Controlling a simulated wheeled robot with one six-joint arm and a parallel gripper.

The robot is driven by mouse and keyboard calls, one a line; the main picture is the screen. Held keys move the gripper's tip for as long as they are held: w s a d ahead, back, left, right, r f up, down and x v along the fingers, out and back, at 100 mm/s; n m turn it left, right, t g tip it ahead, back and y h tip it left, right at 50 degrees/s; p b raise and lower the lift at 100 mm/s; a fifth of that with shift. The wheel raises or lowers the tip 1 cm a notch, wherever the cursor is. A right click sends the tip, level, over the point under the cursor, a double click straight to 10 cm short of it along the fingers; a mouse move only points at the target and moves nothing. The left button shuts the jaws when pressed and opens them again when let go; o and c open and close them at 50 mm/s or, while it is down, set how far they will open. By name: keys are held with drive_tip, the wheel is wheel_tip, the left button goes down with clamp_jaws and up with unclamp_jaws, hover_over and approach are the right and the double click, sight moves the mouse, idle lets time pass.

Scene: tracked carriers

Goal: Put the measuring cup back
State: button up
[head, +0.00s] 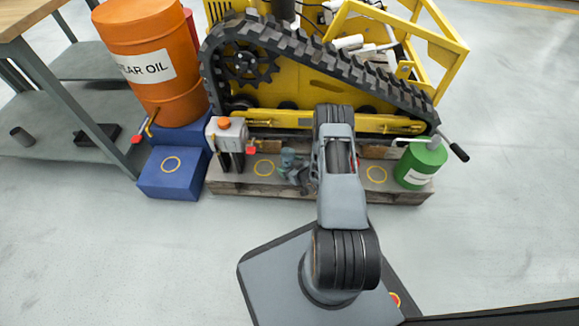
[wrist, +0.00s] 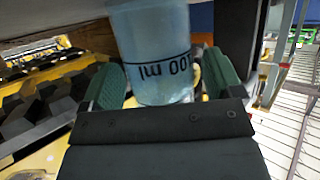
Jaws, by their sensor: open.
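The measuring cup (wrist: 150,45) is translucent pale blue with dark "100 ml" lettering that reads upside down in the wrist view. It stands between the two green finger pads of my gripper (wrist: 163,78), which is open around it. Whether either pad touches the cup I cannot tell. In the head view my gripper (head: 293,170) is low at the wooden pallet (head: 225,188), partly hidden by my arm. A small teal shape there appears to be the cup (head: 288,157). Yellow rings mark the pallet on both sides, one left of my gripper and one right of my arm.
A yellow tracked machine (head: 300,90) stands right behind the pallet. An orange barrel (head: 155,65) and a ringed blue step (head: 170,180) are farther left.

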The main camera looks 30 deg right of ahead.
drive_tip(key=shift+r, duration=0.2)
drive_tip(key=shift+s+d+r+p, duration=0.1)
drive_tip(key=shift+s+r+p, duration=0.1)
drive_tip(key=shift+s+p, duration=0.15)
drive_tip(key=p+v, duration=0.4)
drive_tip(key=v, duration=0.6)
drive_tip(key=w+d+r+g+h, duration=0.3)
drive_tip(key=w+r, duration=0.3)
drive_tip(key=r, duration=0.5)
wheel_tip(320, 180, up, 12)
drive_tip(key=a+g+h, duration=0.2)
drive_tip(key=g, duration=0.1)
drive_tip(key=s+a+r+m+g+y, duration=0.1)
drive_tip(key=s+a+r+m+g, duration=0.2)
drive_tip(key=s+a+r, duration=1.1)
drive_tip(key=s+r+g, duration=0.1)
drive_tip(key=s+r, duration=0.1)
drive_tip(key=s, duration=0.2)
drive_tip(key=shift+a+y, duration=0.3)
drive_tip(key=shift+a, duration=0.1)
drive_tip(key=shift+r, duration=0.1)
